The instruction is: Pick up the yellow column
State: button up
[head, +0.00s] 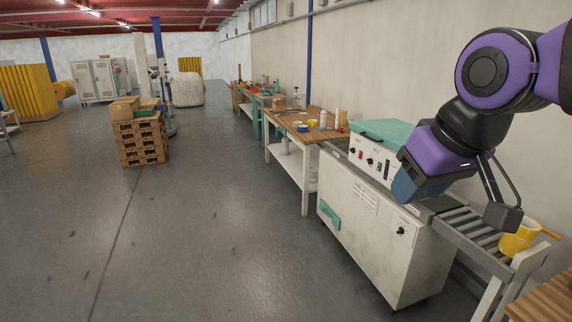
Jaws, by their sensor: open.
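My gripper (458,202) hangs from the upper right above the conveyor. It is open, with one dark finger at its right and a blue-grey part at its left. I see nothing between the fingers. The gripper is to the left of the yellow cylinder and appears higher. The dark finger appears close to it in the picture, but I cannot tell the depth gap.
A white machine (372,230) with a green lid (388,134) stands left of the rollers (480,230). A wooden workbench (300,125) with bottles is behind it. Stacked pallets (142,143) stand at the left. The floor (200,230) between is clear.

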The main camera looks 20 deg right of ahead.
aim_at(510, 244)
jog(key=i+z, duration=0.35)
jog(key=i+j+z, duration=0.15)
jog(key=i+z, duration=0.2)
jog(key=i+j+z, duration=0.35)
jog(key=i, duration=0.15)
jog(key=i+z, duration=0.45)
jog(key=i+j+z, duration=0.2)
jog(key=z, duration=0.25)
jog(key=i+j+z, duration=0.25)
jog(key=z, duration=0.2)
jog(key=i+j, duration=0.05)
jog(key=i, duration=0.05)
